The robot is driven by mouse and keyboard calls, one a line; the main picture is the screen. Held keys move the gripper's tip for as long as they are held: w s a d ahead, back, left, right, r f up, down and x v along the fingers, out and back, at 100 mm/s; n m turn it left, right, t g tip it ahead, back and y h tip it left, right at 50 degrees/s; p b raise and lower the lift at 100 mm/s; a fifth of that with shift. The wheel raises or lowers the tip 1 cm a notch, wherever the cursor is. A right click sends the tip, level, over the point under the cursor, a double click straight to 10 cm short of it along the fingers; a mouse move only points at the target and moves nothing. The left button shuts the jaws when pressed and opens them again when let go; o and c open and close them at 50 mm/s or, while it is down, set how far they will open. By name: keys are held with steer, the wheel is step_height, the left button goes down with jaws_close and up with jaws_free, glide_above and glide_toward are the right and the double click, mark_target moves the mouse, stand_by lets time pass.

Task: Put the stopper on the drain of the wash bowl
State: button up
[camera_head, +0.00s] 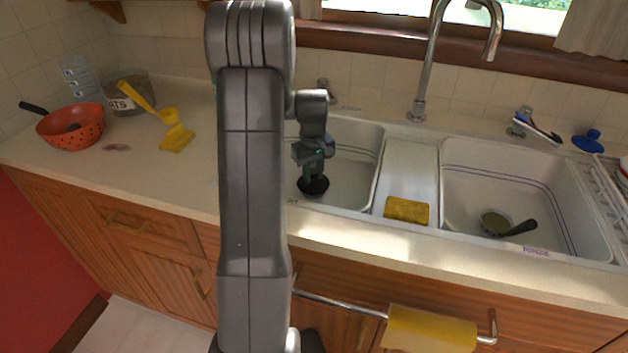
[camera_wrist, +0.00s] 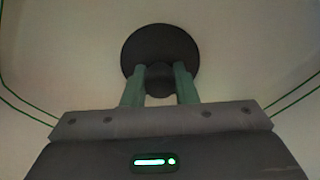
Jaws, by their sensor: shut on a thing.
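The stopper (camera_head: 313,186) is a dark round disc with a small knob. My gripper (camera_head: 314,170) is inside the left bowl of the sink (camera_head: 355,165), with its fingers pointing down. In the wrist view my gripper (camera_wrist: 159,82) is shut on the knob of the stopper (camera_wrist: 160,45), and the wide disc lies beyond the fingertips. The stopper is low in the left bowl, near its floor. I cannot tell whether it touches the floor. The drain of this bowl is not visible; the stopper or my arm may hide it.
The right bowl (camera_head: 560,200) holds a strainer (camera_head: 495,222) with a dark handle. A yellow sponge (camera_head: 407,209) lies on the divider. The faucet (camera_head: 425,75) rises behind. An orange colander (camera_head: 70,128) and a yellow brush (camera_head: 170,120) are on the left counter.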

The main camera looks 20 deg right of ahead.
mark_target(313, 171)
steer(key=shift+f, duration=1.3)
steer(key=shift+f, duration=0.2)
steer(key=o, duration=1)
steer(key=shift+r, duration=0.1)
step_height(313, 171, up, 12)
steer(key=shift+r+p, duration=0.15)
steer(key=shift+p, duration=0.2)
